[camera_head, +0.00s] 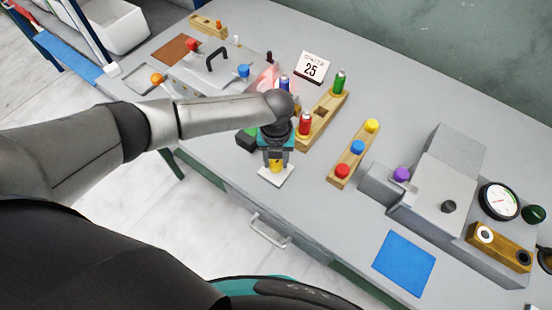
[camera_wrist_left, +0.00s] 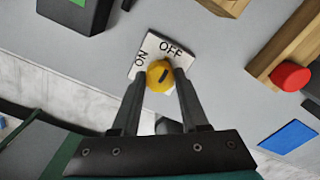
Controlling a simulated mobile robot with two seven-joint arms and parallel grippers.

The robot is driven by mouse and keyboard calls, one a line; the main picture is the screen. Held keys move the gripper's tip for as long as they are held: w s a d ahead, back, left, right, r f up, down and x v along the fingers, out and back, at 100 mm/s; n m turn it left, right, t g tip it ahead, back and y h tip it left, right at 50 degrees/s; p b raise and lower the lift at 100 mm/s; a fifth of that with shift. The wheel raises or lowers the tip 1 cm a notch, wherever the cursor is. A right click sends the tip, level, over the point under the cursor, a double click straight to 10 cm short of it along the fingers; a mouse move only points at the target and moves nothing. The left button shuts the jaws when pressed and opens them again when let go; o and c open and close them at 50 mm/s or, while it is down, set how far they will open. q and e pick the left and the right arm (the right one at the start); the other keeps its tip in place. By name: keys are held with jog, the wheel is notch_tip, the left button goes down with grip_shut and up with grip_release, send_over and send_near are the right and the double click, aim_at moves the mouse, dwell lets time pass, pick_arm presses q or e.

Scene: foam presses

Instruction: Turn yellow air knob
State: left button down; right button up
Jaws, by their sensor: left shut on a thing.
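The yellow air knob (camera_wrist_left: 159,75) sits on a small white plate (camera_wrist_left: 140,65) marked ON and OFF at the front of the bench. A dark line on the knob shows in the left wrist view. In the head view the knob (camera_head: 276,165) is partly hidden by my gripper above it. My left gripper (camera_wrist_left: 160,80) is shut on the knob, one finger on each side; it also shows in the head view (camera_head: 275,158), reaching down over the plate. My right gripper is not in view.
A wooden block (camera_head: 325,118) with red and green bottles stands behind my left gripper. A wooden strip (camera_head: 341,181) with red, blue and yellow knobs lies to the right. A grey machine with a gauge (camera_head: 499,200) and a blue mat (camera_head: 404,263) are further right.

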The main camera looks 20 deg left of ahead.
aim_at(276, 163)
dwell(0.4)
pick_arm(q)
jog(key=shift+c, duration=2.1)
grip_release()
notch_tip(276, 163, up, 15)
jog(key=p, duration=0.1)
jog(key=shift+r, duration=0.15)
